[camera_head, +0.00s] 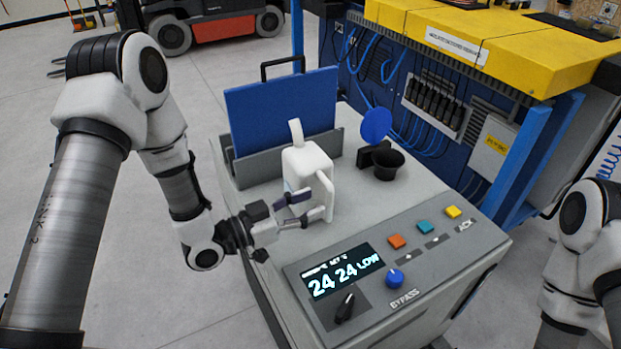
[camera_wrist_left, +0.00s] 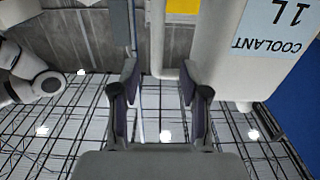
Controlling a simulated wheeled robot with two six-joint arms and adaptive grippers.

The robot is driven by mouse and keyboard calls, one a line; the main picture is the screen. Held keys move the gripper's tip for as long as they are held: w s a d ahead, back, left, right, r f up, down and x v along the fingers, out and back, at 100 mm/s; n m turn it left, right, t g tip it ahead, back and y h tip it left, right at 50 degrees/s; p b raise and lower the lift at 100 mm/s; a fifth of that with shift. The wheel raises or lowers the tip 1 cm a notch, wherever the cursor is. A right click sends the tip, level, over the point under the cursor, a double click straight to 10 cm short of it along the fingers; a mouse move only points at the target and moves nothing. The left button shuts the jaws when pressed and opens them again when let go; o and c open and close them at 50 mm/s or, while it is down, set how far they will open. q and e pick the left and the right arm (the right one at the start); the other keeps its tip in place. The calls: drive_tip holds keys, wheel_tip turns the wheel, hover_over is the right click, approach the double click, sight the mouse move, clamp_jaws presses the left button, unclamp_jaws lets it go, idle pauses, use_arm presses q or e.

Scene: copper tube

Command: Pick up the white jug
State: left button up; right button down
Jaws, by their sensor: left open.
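The white jug (camera_head: 308,172) stands upright on the grey machine top, in front of a blue panel. In the left wrist view the jug (camera_wrist_left: 222,45) fills the upper right, upside down, with a light blue label reading COOLANT 1L. My left gripper (camera_head: 316,203) is open at the jug's near side, its fingers overlapping the jug in the head view. In the left wrist view a slim white part that looks like the jug's handle (camera_wrist_left: 157,40) lies between the fingertips (camera_wrist_left: 158,72). I see no clear contact. My right gripper is out of view.
A black cup (camera_head: 387,163) and a blue disc (camera_head: 376,124) stand to the jug's right. The blue panel (camera_head: 285,105) sits in a grey holder behind. A control panel with a display (camera_head: 335,277), knob and buttons is in front.

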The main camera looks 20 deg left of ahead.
sight(327, 200)
use_arm(q)
drive_tip(key=p+x, duration=0.2)
drive_tip(key=x, duration=0.3)
drive_tip(key=shift+s+d+f, duration=0.1)
drive_tip(key=shift+s+d, duration=0.05)
drive_tip(key=shift+d, duration=0.3)
drive_tip(key=shift+a, duration=0.25)
clamp_jaws()
